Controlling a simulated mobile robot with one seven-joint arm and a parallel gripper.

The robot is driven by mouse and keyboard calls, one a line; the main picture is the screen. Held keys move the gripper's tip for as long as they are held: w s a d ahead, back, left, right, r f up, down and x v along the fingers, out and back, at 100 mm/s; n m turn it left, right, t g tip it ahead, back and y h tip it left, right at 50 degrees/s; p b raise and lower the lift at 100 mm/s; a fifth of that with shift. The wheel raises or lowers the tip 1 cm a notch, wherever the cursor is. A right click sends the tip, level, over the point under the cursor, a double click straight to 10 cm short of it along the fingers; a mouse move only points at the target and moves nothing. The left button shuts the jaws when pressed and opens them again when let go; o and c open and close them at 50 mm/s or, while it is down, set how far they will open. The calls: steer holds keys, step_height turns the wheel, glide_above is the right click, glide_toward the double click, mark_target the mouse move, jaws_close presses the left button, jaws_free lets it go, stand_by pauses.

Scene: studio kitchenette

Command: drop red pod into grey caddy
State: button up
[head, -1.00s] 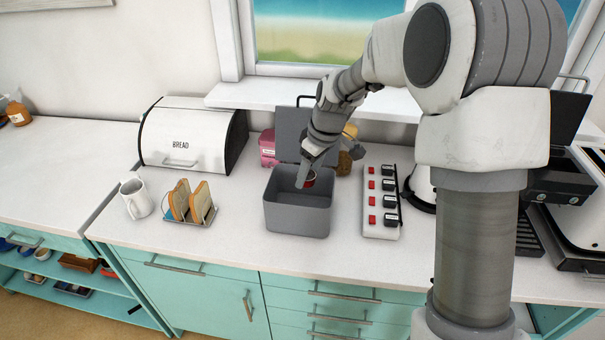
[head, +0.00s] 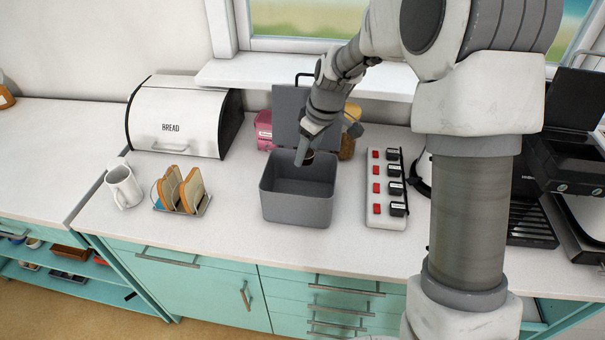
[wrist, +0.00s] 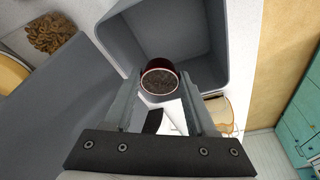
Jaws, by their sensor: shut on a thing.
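The grey caddy (head: 297,209) is an open box on the counter, with its lid (head: 290,112) raised at the back. Its inside looks empty where it shows. My gripper (head: 304,155) is at the rear of the caddy's opening, pointing down. It is shut on the red pod (wrist: 151,91), a small dark red cup with a brown round face, held between the fingertips in the wrist view. The pod also shows beside the fingers in the head view (head: 309,157). I cannot tell how far it is above or below the rim.
A power strip (head: 385,216) with red switches lies right of the caddy. A toast rack (head: 196,208), a white mug (head: 124,187) and a bread bin (head: 178,125) stand to the left. Pink (head: 264,128) and brown (head: 347,147) items stand behind the caddy. The counter in front is clear.

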steer(key=shift+f+b, duration=0.6)
steer(key=shift+f, duration=0.8)
steer(key=o, duration=1.4)
steer(key=v, duration=1.7)
steer(key=shift+s+r, duration=0.15)
steer(key=shift+r, duration=0.1)
steer(key=shift+s+d, duration=0.1)
